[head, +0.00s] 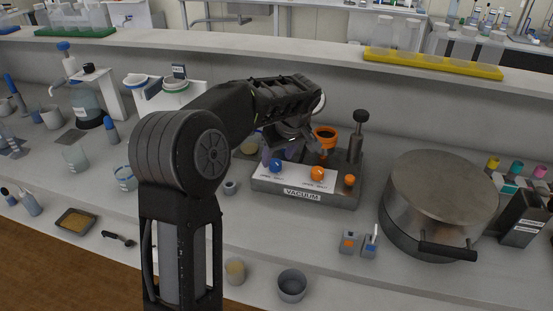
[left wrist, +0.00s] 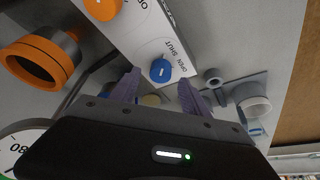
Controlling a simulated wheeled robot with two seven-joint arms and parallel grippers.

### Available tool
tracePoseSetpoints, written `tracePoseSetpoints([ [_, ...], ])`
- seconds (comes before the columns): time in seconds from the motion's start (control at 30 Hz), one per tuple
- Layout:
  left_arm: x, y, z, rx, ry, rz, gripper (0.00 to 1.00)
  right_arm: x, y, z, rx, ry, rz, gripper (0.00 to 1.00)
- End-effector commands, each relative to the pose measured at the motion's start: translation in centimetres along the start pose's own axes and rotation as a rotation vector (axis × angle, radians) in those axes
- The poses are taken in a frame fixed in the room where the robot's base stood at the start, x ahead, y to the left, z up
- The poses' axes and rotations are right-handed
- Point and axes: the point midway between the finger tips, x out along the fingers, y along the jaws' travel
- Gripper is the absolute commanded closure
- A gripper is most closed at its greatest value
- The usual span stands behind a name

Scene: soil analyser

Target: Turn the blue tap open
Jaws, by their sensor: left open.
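The blue tap (head: 276,165) is a round knob on the white panel of the grey vacuum unit (head: 305,196). In the left wrist view the blue tap (left wrist: 161,70) has a small white mark, with the words OPEN and SHUT printed beside it. I cannot tell for sure which word the mark faces. My left gripper (head: 278,152) is open, just above and behind the tap. In the left wrist view its purple fingers (left wrist: 159,86) stand to either side of the tap, with a gap; contact is not visible. My right gripper is not in view.
An orange tap (head: 317,173) and a smaller orange knob (head: 349,181) sit right of the blue tap. An orange funnel (head: 325,136) and a dark upright post (head: 357,135) stand behind. A large metal pot (head: 440,195) is to the right. A small grey cup (head: 230,187) stands left.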

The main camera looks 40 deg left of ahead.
Motion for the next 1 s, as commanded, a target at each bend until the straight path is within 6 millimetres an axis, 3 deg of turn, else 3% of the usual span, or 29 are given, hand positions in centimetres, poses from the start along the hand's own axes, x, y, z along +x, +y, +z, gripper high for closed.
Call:
tracePoseSetpoints([
  [0.2,2.4,0.0,0.0,0.000,-0.001,-0.002,0.46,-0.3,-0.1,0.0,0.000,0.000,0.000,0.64],
  [0.5,2.6,0.0,0.0,0.000,0.000,-0.001,0.46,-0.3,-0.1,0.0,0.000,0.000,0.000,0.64],
  [1.0,2.6,0.0,0.0,0.000,0.000,-0.001,0.87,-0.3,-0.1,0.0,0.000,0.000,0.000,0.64],
])
